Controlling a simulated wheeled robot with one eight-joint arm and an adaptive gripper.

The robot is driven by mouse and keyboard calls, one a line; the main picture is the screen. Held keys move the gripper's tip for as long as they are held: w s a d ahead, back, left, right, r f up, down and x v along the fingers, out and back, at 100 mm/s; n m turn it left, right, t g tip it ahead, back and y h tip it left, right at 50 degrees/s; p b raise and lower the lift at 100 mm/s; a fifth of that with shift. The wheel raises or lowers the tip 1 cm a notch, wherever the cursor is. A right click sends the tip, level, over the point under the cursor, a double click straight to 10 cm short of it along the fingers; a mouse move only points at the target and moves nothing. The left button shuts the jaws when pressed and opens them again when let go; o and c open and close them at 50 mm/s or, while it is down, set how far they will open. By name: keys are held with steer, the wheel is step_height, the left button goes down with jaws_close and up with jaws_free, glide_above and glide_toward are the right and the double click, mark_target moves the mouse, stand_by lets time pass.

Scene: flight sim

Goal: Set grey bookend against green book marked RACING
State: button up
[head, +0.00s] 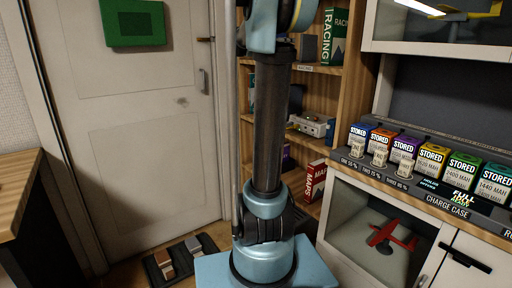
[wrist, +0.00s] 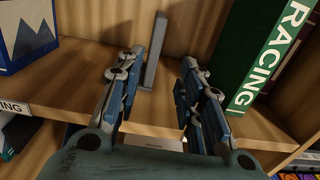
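The green book marked RACING (wrist: 262,55) stands upright on the shelf at the right of the wrist view; it also shows in the head view (head: 334,40). The grey bookend (wrist: 153,50) stands upright to its left, seen as a narrow strip, with a clear gap between them. A dark grey upright shape beside the book in the head view (head: 308,48) looks like the same bookend. My gripper (wrist: 162,68) is open, with its fingers pointing into the shelf. The bookend shows between the fingertips, nearer the left one; I cannot tell whether they touch.
A blue box with a mountain picture (wrist: 28,35) stands on the shelf at far left. Wooden shelf walls (head: 358,80) close in at the right. A charge case counter (head: 440,195) is at the right.

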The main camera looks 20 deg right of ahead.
steer(key=s+a+f+m+g+y, duration=0.1)
steer(key=s+a+f+m+y, duration=0.35)
steer(key=s+f, duration=0.6)
steer(key=s+a+f+m+g+y, duration=0.1)
steer(key=s+a+f+m+y, duration=0.25)
steer(key=s+f+m, duration=0.65)
steer(key=s+a+f+m+y, duration=0.2)
steer(key=s+a+f, duration=0.3)
steer(key=f, duration=0.4)
steer(key=s+a+f+m+g+y, duration=0.1)
steer(key=s+a+f+m+y, duration=0.1)
steer(key=s+a+f+y, duration=0.2)
steer(key=s+a+f+m+y, duration=0.3)
steer(key=s+a+f, duration=0.4)
steer(key=a+f, duration=0.3)
step_height(320, 180, down, 4)
steer(key=shift+s+a+f+g, duration=0.1)
steer(key=shift+s+a+g, duration=0.05)
steer(key=shift+a+g, duration=0.2)
steer(key=shift+w+f, duration=0.15)
steer(key=shift+w, duration=0.3)
steer(key=shift+o, duration=0.4)
